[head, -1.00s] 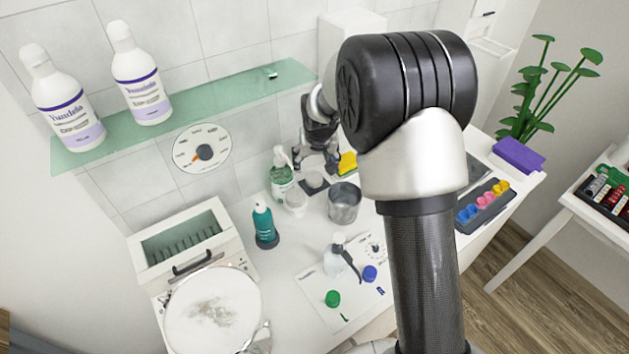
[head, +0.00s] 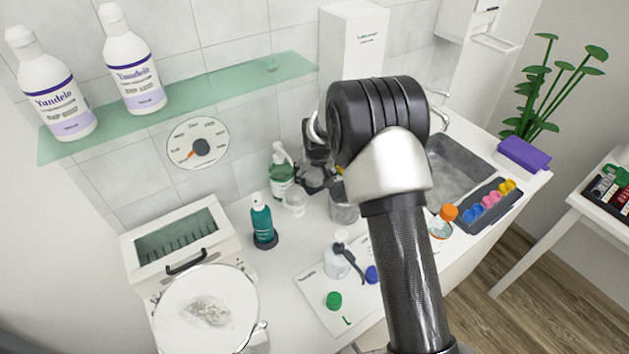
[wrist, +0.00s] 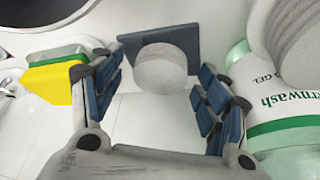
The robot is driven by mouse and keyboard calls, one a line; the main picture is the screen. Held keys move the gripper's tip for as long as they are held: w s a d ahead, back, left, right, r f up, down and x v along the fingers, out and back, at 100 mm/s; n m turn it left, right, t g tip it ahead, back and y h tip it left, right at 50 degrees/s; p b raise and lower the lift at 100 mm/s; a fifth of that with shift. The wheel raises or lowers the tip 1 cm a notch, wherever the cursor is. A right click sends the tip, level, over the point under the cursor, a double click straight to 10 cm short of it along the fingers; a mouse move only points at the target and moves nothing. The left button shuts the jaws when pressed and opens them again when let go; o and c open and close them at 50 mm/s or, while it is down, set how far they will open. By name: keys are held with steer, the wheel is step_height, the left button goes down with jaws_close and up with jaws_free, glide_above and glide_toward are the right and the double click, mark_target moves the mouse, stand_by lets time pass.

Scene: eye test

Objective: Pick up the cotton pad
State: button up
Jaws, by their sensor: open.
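The cotton pad (wrist: 161,68) is a thick, round, off-white disc resting on a dark square plate (wrist: 188,40) in the wrist view. My gripper (wrist: 157,84) is open, its blue-padded fingers left and right of the pad's near side. The pad appears a little beyond the fingertips, and I see no contact. In the head view my gripper (head: 318,178) is low over the counter near the wall, partly hidden by my arm; the pad cannot be made out there.
Left of my fingers is a yellow-green sponge (wrist: 55,80). Close on the right are a gel bottle (wrist: 262,110) and a ridged white round stack (wrist: 300,45). A metal cup (head: 343,208) stands close by in the head view, with a teal bottle (head: 262,222) farther left.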

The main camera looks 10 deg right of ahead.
mark_target(315, 177)
steer(key=shift+r, duration=0.1)
steer(key=shift+c, duration=0.4)
steer(key=c, duration=0.7)
steer(key=shift+c, duration=0.2)
steer(key=shift+r, duration=0.1)
steer(key=shift+s+r+p, duration=0.1)
steer(key=shift+r+p, duration=0.15)
steer(key=shift+p, duration=0.05)
step_height(315, 177, up, 11)
steer(key=p, duration=0.3)
steer(key=s+d, duration=0.4)
steer(key=s, duration=0.5)
steer(key=s+d+p, duration=0.1)
steer(key=s+d, duration=0.2)
steer(key=s, duration=0.6)
steer(key=shift+s+d, duration=0.15)
steer(key=shift+d, duration=0.2)
steer(key=shift+f, duration=0.1)
